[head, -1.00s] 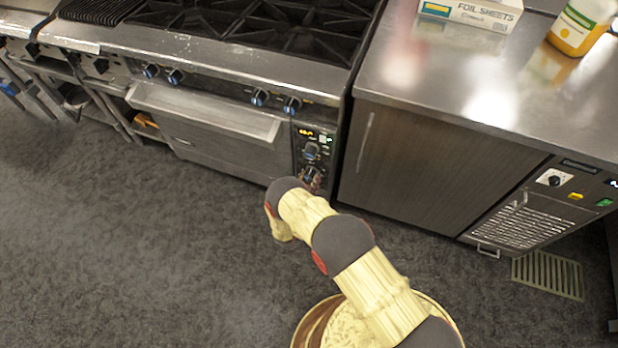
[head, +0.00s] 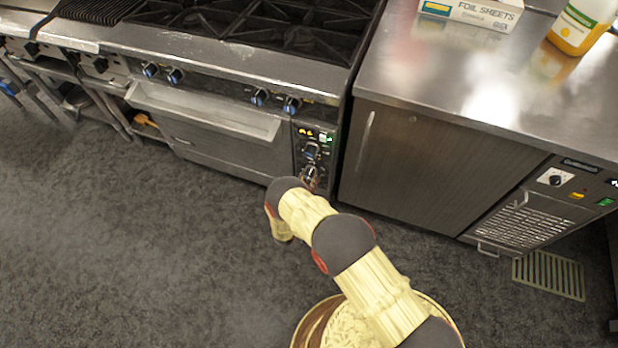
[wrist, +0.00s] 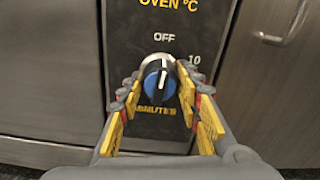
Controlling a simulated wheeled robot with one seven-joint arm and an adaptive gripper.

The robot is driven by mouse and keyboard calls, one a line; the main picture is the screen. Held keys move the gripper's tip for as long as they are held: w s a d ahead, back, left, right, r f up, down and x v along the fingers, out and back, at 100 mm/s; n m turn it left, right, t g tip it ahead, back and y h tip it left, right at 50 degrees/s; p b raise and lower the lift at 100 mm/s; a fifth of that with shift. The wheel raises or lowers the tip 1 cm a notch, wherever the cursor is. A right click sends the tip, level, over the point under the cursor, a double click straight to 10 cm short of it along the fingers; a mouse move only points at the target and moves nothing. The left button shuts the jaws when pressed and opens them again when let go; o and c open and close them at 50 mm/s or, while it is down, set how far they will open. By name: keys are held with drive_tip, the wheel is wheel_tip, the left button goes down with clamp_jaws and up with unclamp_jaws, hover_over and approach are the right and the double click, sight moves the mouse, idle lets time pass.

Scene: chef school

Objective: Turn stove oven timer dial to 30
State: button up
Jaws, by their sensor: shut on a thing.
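The timer dial (wrist: 158,80) is a round knob with a blue face and a white pointer line on the dark oven panel (wrist: 195,45). In the wrist view its pointer stands nearly upright, close to the OFF mark above it. A 10 mark shows to the upper right and the word MINUTES below, partly covered. My gripper (wrist: 157,85) is shut on the dial, with one finger on its left side and one on its right. In the head view my arm reaches down to the lower knob on the control panel (head: 298,150), and my gripper is mostly hidden there.
Another knob (head: 311,152) sits just above on the same panel, under a small lit display (head: 308,132). The oven door handle (head: 205,110) runs to its left. A steel counter with a cabinet door (head: 430,170) stands close on the right. The grey floor (head: 130,250) is open to the left.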

drive_tip(key=m+b, duration=0.1)
drive_tip(key=m, duration=0.7)
drive_tip(key=shift+m, duration=0.4)
drive_tip(key=m, duration=0.4)
drive_tip(key=shift+a+m, duration=0.1)
drive_tip(key=shift+m, duration=0.2)
drive_tip(key=m, duration=1.3)
drive_tip(key=shift+m, duration=0.3)
drive_tip(key=m, duration=0.3)
drive_tip(key=shift+m, duration=2.3)
